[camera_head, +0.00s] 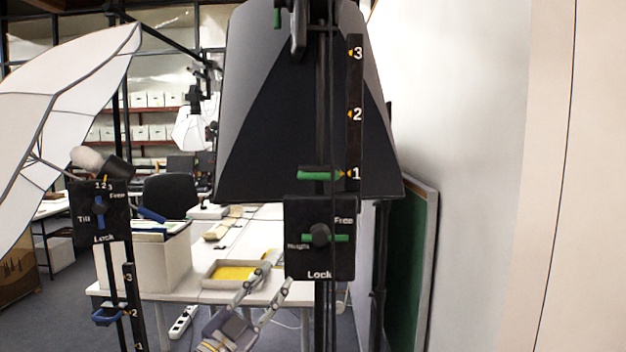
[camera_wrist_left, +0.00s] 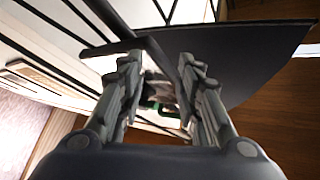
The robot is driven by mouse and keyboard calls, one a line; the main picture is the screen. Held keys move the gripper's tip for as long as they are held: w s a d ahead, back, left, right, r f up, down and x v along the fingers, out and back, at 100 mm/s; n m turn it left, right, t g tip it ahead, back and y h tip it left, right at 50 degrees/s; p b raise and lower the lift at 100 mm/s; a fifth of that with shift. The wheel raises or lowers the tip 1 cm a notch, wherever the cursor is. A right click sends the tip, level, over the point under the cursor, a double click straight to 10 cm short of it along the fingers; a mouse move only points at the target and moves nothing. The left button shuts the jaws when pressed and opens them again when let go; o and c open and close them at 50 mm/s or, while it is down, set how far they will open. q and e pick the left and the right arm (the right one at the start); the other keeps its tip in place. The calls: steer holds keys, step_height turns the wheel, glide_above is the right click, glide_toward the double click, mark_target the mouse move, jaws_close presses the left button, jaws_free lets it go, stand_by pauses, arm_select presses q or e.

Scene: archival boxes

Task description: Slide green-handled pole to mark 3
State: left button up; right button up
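The green-handled pole's green handle (camera_head: 316,175) is level with mark 1 on the black scale strip (camera_head: 354,135), which reads 1, 2, 3 going up. Below it, a black box (camera_head: 320,262) marked Height, Free and Lock carries a knob with a green bar (camera_head: 340,238) lying horizontal. My left gripper (camera_head: 279,270) is open and empty, below and left of this box, apart from it. In the left wrist view, its fingers (camera_wrist_left: 158,80) are spread, with a small green part (camera_wrist_left: 168,110) visible beyond, between them; which part it is I cannot tell. My right gripper is out of view.
A large black softbox (camera_head: 250,150) hangs behind the pole. A blue-handled stand (camera_head: 104,315) with its own scale and Tilt box (camera_head: 99,212) stands at left. A white table (camera_head: 262,291) with a tray (camera_head: 235,272) lies behind. A white wall fills the right.

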arm_select(q)
steer(key=s+d+r+m+g+h, duration=0.35)
steer(key=r+m+g, duration=0.2)
steer(key=r, duration=0.25)
steer(key=s+d+r+m+g+h, duration=0.3)
steer(key=d+r+m+g, duration=0.1)
steer(key=r+m, duration=0.35)
steer(key=n+t+y, duration=0.1)
steer(key=t+y, duration=0.1)
steer(key=y, duration=0.5)
glide_toward(314, 175)
steer(key=shift+g, duration=0.35)
steer(key=p+x, duration=0.2)
steer(key=x, duration=0.3)
steer(key=p+x, duration=0.2)
steer(key=x, duration=0.3)
steer(key=shift+a+r, duration=0.1)
steer(key=shift+r, duration=0.1)
steer(key=shift+w+d+f+p, duration=0.2)
steer(key=shift+w+d+p, duration=0.15)
steer(key=shift+w, duration=0.1)
jaws_close()
